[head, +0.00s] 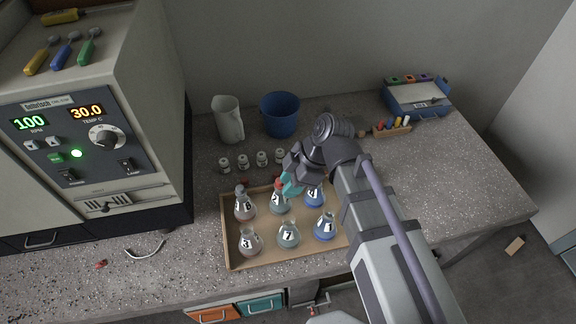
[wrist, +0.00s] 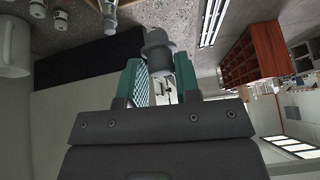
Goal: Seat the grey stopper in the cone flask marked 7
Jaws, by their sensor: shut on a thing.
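The cone flask marked 7 (head: 288,235) stands upright in the front row of a shallow tray, in the middle, with pale grey-green liquid and an open-looking neck. My gripper (head: 289,184) is over the back row of flasks, behind and above flask 7. In the wrist view its teal fingers (wrist: 158,72) are shut on the grey stopper (wrist: 158,48), which sticks out past the fingertips. In the head view the stopper is hidden or too small to tell from the gripper.
The cardboard-coloured tray (head: 229,245) holds several other marked flasks, including a pink one (head: 250,241) and a blue one (head: 325,226) beside flask 7. Small jars (head: 243,162), a jug (head: 229,119) and a blue bucket (head: 281,115) stand behind. A shaker cabinet (head: 150,100) is at left.

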